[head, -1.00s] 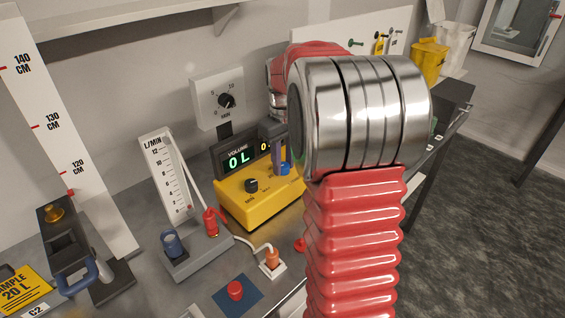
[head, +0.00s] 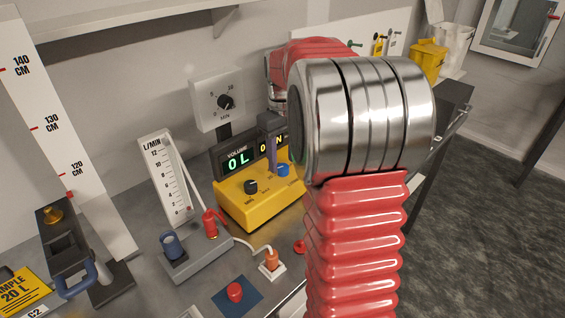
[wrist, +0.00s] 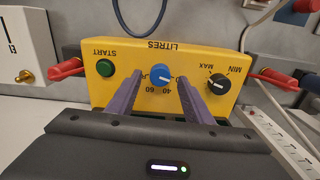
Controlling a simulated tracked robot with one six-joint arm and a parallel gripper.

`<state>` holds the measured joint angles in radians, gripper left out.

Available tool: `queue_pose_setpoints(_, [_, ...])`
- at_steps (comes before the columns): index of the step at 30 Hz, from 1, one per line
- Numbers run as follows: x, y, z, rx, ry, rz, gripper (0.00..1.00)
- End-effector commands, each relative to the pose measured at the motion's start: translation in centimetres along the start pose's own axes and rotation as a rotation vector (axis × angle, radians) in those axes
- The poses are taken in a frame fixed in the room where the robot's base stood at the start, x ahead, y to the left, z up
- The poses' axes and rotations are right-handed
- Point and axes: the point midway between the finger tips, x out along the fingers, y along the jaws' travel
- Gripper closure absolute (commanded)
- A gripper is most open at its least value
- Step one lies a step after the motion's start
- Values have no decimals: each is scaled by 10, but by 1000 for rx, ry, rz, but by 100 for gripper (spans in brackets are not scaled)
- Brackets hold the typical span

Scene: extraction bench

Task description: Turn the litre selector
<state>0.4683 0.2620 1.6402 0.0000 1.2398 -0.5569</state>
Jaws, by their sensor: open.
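The litre selector is a blue knob (wrist: 161,74) with a white pointer, on the front of a yellow pump box (wrist: 118,70) under the word LITRES. It also shows in the head view (head: 283,170). In the wrist view, upside down, its pointer aims to the right; marks 40 and 60 are readable, others are hidden by the fingers. My gripper (wrist: 160,77) is open, with its two purple fingers on either side of the knob in the picture. Gaps show between fingers and knob; I cannot tell how far the tips are from the panel. The volume display (head: 237,161) reads 0 L.
A green START button (wrist: 105,67) and a black MIN-MAX knob (wrist: 218,84) flank the selector. Red connectors (wrist: 66,69) stick out beside the box. A flow meter (head: 167,178) and a red button (head: 235,292) stand left and in front of it.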

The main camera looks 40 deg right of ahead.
Motion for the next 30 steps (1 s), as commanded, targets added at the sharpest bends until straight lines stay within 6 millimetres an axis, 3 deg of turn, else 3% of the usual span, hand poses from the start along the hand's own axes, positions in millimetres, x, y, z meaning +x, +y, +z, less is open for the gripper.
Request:
queue_pose_setpoints(18, [-103,0,-1,0,3,2,54])
queue_pose_setpoints(24, [-115,0,0,0,1,1,54])
queue_pose_setpoints(30, [-116,0,0,0,1,0,54])
